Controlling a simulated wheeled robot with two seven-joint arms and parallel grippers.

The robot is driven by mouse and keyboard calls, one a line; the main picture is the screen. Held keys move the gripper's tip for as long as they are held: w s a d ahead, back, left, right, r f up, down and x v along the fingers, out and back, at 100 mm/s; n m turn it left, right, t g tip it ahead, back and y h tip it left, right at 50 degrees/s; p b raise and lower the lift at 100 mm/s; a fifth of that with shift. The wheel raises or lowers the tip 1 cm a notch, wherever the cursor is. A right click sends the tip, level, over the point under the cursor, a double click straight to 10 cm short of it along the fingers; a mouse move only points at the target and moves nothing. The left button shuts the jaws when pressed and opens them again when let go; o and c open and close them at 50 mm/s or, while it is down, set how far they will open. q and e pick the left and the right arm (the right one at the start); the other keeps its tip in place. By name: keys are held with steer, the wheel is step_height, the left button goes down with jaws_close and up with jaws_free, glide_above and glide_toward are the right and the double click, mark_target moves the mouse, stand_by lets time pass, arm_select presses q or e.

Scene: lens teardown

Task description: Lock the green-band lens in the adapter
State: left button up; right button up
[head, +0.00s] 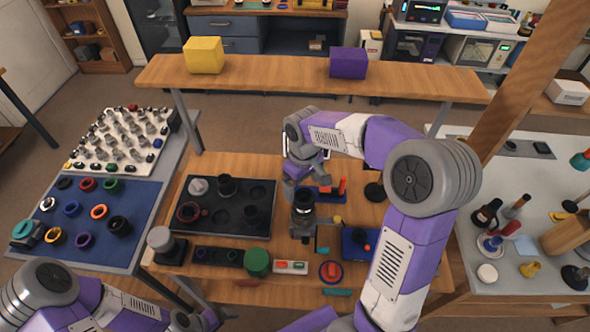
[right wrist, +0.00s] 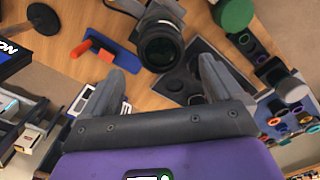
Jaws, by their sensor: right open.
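A dark lens (head: 303,199) stands upright in a grey holder, which I take to be the adapter (head: 301,223), on the wooden bench. In the right wrist view the lens (right wrist: 161,48) faces me with its dark glass end. I cannot make out a green band on it clearly, nor whether it is locked. My right gripper (head: 304,172) is just above the lens in the head view. In the right wrist view its fingers (right wrist: 162,72) are spread and empty, with the lens beyond the gap. Of my left arm, the grey end (head: 187,320) shows at the bottom edge; its fingers are not clear.
A black tray (head: 262,226) with round parts lies left of the lens. A green cylinder (head: 257,262) and a red-and-white block (head: 290,267) stand in front. An orange-and-blue tool (right wrist: 96,47) lies close by. A blue mat (head: 85,245) with several rings is at left.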

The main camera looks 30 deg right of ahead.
mark_target(305, 197)
steer(key=f, duration=0.1)
steer(key=s+f, duration=0.1)
steer(key=f, duration=0.1)
steer(key=shift+s+f, duration=0.25)
steer(key=shift+s, duration=0.05)
steer(key=f, duration=0.3)
steer(key=shift+w+b, duration=0.3)
steer(key=shift+b, duration=0.1)
arm_select(q)
steer(key=shift+s+f, duration=0.3)
steer(key=shift+s, duration=0.2)
arm_select(e)
steer(key=shift+s+f, duration=0.1)
steer(key=shift+f, duration=0.1)
steer(key=c, duration=1.4)
steer(key=shift+o, duration=0.2)
steer(key=shift+f+m+b, duration=0.1)
steer(key=shift+m+b, duration=0.3)
steer(key=shift+m, duration=0.3)
arm_select(q)
steer(key=shift+f, duration=0.5)
arm_select(e)
steer(key=shift+m, duration=0.6)
